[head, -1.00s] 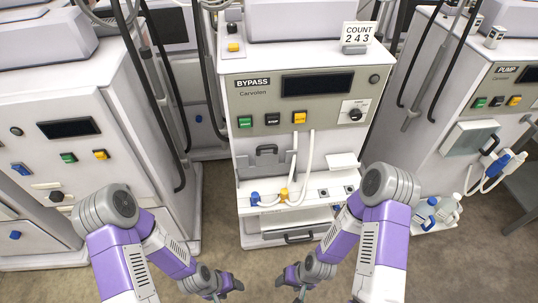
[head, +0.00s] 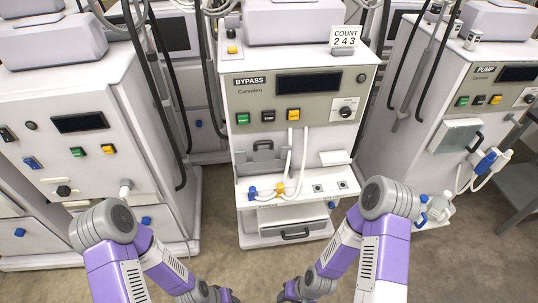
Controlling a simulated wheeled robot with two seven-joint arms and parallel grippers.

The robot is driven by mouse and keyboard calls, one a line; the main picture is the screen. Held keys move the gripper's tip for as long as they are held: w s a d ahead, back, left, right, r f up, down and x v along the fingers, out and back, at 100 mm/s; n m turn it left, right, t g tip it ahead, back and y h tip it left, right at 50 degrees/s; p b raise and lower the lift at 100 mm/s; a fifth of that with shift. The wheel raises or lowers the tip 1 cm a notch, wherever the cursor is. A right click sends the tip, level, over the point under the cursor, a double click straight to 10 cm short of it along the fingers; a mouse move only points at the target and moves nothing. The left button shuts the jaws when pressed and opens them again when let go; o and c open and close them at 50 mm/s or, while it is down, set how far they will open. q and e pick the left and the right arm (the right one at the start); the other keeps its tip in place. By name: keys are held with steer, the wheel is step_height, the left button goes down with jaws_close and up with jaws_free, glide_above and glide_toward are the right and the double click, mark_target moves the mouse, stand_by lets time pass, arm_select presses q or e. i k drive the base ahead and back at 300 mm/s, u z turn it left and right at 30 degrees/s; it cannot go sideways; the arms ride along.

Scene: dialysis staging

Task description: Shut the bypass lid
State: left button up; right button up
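The bypass machine (head: 352,78) stands in the middle of the head view, labelled BYPASS. On its lower front is a grey panel (head: 258,164) with a dark handle; I cannot tell whether this is the lid or how far it stands open. White tubes (head: 304,160) hang beside it down to a white ledge (head: 335,188) with blue and yellow fittings. My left gripper (head: 226,298) and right gripper (head: 290,297) are low in front of the machine, apart from it. Both are cut by the bottom edge, so their opening is unclear.
A similar machine (head: 40,105) stands at left and the pump machine (head: 440,100) at right, with bottles (head: 440,208) low beside it. Dark hoses (head: 162,90) hang between the machines. A drawer (head: 292,225) sits under the ledge. Floor (head: 245,262) in front is clear.

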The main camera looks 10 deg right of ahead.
mark_target(262, 159)
steer(key=u, duration=0.6)
steer(key=k, duration=0.1)
steer(key=z, duration=1.4)
steer(key=i, duration=0.6)
steer(key=u, duration=0.55)
